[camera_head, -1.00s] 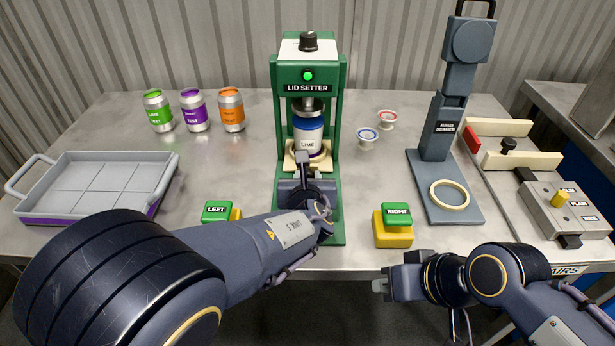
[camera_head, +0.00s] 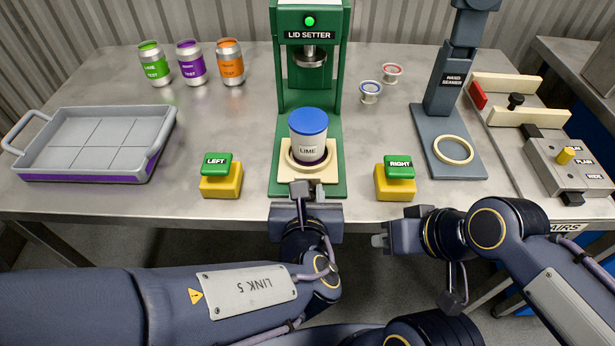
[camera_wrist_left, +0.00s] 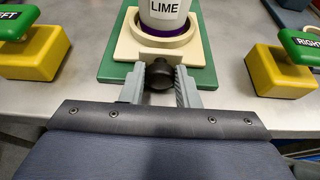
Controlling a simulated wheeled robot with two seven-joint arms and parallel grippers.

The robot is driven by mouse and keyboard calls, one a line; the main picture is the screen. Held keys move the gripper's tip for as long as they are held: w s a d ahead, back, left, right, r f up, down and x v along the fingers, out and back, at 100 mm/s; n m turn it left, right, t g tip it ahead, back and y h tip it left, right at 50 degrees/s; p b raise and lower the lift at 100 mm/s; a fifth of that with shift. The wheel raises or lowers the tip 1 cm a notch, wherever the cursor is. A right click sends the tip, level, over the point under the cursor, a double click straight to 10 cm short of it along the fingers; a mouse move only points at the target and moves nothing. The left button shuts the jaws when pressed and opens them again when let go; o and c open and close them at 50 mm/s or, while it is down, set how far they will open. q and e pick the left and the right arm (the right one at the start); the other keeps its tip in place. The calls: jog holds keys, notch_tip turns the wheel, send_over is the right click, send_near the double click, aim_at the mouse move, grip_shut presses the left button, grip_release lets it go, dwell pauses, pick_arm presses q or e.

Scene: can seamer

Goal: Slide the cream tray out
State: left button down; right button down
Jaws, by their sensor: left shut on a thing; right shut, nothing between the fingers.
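The cream tray (camera_head: 325,174) lies at the front of the green lid setter's base (camera_head: 278,186), clear of the press head. A white can labelled LIME with a blue top (camera_head: 308,125) stands upright in the tray's ring. My left gripper (camera_head: 301,190) is at the tray's front edge. In the left wrist view its fingers (camera_wrist_left: 160,80) are shut on the tray's dark round knob (camera_wrist_left: 160,73). The cream tray also shows in the left wrist view (camera_wrist_left: 126,50). My right gripper (camera_head: 380,240) is shut and empty, in front of the table edge below the RIGHT button.
The lid setter's head (camera_head: 310,35) stands behind the can. Yellow LEFT (camera_head: 220,185) and RIGHT (camera_head: 396,187) button blocks flank the base. A grey tray (camera_head: 95,145) and several cans (camera_head: 191,62) are at left. A hand seamer (camera_head: 445,95) stands at right.

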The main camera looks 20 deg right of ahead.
pick_arm(q)
jog(key=shift+s+f, duration=0.1)
jog(key=shift+s, duration=0.1)
jog(key=c, duration=1.1)
grip_release()
jog(key=shift+s, duration=0.1)
jog(key=shift+s+a+r, duration=0.15)
jog(key=shift+s+r, duration=0.2)
jog(key=shift+s, duration=0.05)
jog(key=p+v, duration=0.1)
jog(key=v, duration=0.5)
jog(key=shift+s+a+r+p, duration=0.1)
jog(key=shift+s+p, duration=0.25)
jog(key=shift+s, duration=0.05)
